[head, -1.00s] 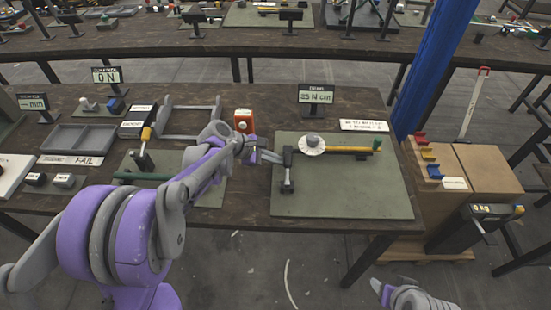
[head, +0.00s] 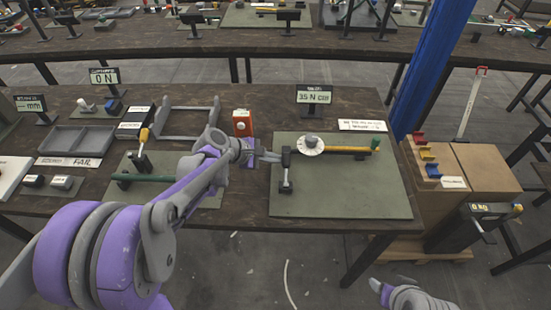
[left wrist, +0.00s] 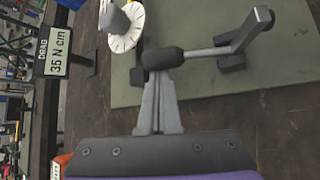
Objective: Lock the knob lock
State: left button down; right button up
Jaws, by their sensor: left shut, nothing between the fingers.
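A grey knob (head: 311,139) stands on a white marked dial (head: 311,148) on the right green-grey mat (head: 340,195). Knob (left wrist: 113,18) and dial (left wrist: 122,42) also show at the top left of the left wrist view. Left of the dial is a lever with a dark rounded head (head: 286,154) and a grey arm; the head (left wrist: 162,58) also shows in the wrist view. My left gripper (head: 275,157) is shut and empty, its tips at the dark head; contact is unclear. My right gripper (head: 382,290) is partly in view at the bottom; its jaws are unclear.
A yellow bar (head: 348,149) with a green end extends right of the dial. Behind, a display (head: 315,96) reads 35 N cm. An orange box (head: 242,122) stands behind my left wrist. A blue post (head: 434,65) rises at the right. The mat's front is clear.

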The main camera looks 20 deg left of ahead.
pick_arm(q)
jog(key=s+r+m+t, duration=0.2)
jog(key=t, duration=0.1)
jog(key=shift+d+r+t, duration=0.3)
jog(key=shift+d, duration=0.05)
jog(key=shift+s+d+r+m+t+b, duration=0.1)
jog(key=shift+s+r+m+t+b, duration=0.25)
jog(key=shift+s+t, duration=0.15)
jog(key=shift+s+d+r+m+t+b, duration=0.1)
jog(key=shift+s+r+m+t+b, duration=0.1)
jog(key=shift+s+m+t+b, duration=0.25)
jog(key=shift+s+d+r+m+t, duration=0.2)
jog(key=shift+s+m+t, duration=0.1)
jog(key=shift+s, duration=0.25)
jog(key=shift+s+d+r+m+t, duration=0.2)
jog(key=shift+s+t, duration=0.15)
jog(key=shift+s, duration=0.2)
jog(key=shift+s+d+r+m+t, duration=0.1)
jog(key=shift+s+r+m+t, duration=0.15)
jog(key=shift+s, duration=0.3)
pick_arm(e)
jog(key=shift+s+f, duration=0.2)
jog(key=shift+f, duration=0.85)
pick_arm(q)
jog(key=shift+s, duration=0.1)
